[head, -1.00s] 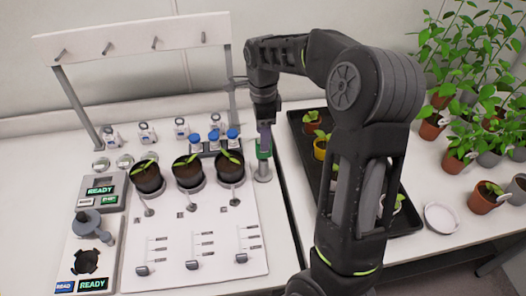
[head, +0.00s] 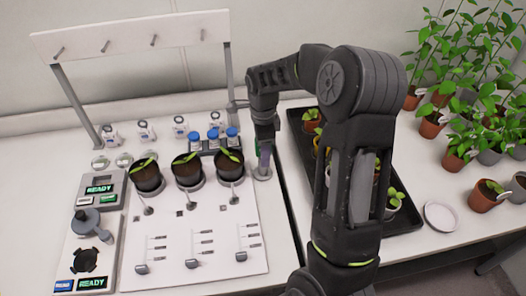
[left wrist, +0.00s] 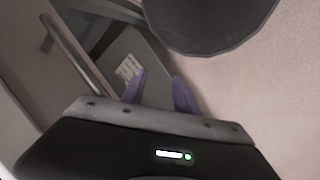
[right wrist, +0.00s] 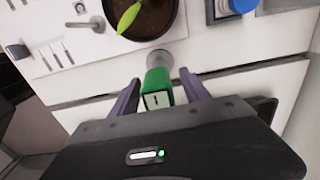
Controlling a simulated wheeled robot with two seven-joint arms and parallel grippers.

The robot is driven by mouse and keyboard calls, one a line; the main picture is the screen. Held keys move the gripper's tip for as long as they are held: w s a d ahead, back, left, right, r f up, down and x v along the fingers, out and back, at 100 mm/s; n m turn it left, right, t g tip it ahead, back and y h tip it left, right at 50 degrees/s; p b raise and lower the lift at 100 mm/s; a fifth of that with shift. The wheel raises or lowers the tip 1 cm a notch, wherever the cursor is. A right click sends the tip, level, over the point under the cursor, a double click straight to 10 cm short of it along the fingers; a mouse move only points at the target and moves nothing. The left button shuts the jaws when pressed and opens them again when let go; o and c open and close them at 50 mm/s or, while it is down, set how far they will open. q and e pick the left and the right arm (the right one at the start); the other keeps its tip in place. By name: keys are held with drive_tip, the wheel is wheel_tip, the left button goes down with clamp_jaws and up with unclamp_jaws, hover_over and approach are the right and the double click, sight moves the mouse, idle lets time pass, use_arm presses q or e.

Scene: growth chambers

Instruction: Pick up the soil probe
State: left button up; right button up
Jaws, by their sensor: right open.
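The soil probe shows in the right wrist view as a green block-shaped head (right wrist: 157,92) with a small mark on its end face. It stands at a round grey holder (right wrist: 160,58). My right gripper (right wrist: 158,90) is open, with one purple finger on each side of the green head. I cannot tell whether either finger touches it. In the head view my right gripper (head: 264,158) is over the grey holder (head: 262,174) and hides most of the probe. My left gripper (left wrist: 161,88) shows only in its wrist view, open with nothing between its fingers.
Left of the probe is a white panel (head: 190,250) with potted seedlings (head: 188,172) in a row. Blue-capped bottles (head: 213,138) stand close behind. A black tray (head: 405,218) with pots lies to the right, partly behind my right arm. A white dish (head: 440,217) is farther right.

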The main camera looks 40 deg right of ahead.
drive_tip(key=shift+c, duration=0.5)
clamp_jaws()
idle(0.5)
